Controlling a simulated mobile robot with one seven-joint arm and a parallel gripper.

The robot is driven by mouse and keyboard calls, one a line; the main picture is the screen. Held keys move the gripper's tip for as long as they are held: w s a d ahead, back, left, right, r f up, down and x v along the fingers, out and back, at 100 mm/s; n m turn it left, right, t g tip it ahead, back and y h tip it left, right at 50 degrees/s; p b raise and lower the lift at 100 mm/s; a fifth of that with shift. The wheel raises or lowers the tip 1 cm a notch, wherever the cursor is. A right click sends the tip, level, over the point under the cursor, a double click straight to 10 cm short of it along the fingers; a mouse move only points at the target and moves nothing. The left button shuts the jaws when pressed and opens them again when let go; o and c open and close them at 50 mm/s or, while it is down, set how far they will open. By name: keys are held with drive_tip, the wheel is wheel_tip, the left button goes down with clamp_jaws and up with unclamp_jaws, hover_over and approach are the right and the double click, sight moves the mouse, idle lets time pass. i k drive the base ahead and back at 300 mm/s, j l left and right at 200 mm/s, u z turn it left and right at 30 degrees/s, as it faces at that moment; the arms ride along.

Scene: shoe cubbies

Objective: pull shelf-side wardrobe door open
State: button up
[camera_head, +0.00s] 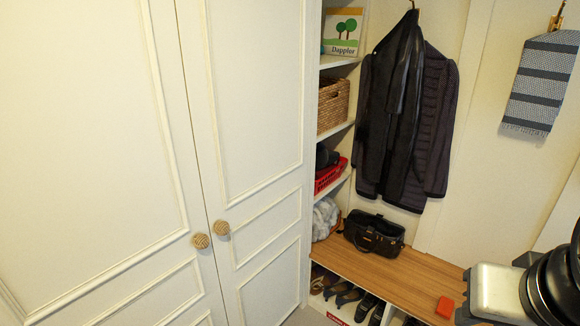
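The shelf-side wardrobe door (255,120) is the right of two cream panelled doors. It stands shut beside the open shelves. Its round, ridged wooden knob (222,228) is on its left edge, next to the seam. The other door (80,130) is also shut, and its matching knob (201,241) is just left of the seam. My gripper (466,296) is partly in view at the lower right edge, a silver and black end over the bench. It is far to the right of both knobs and touches neither. Its fingers are not clear enough to show whether they are open.
A wooden bench (400,270) with shoes (348,297) below holds a black bag (374,235) and a small red block (445,307). Shelves hold a wicker basket (333,106) and a red basket (330,176). Dark coats (405,120) and a striped scarf (543,85) hang on the wall.

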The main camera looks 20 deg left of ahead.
sight(103, 220)
drive_tip(key=u, duration=1.85)
drive_tip(key=l+u, duration=0.4)
drive_tip(key=i+l, duration=0.1)
drive_tip(key=l, duration=0.35)
drive_tip(key=l+u, duration=0.1)
drive_tip(key=l, duration=0.35)
drive_tip(key=i, duration=0.05)
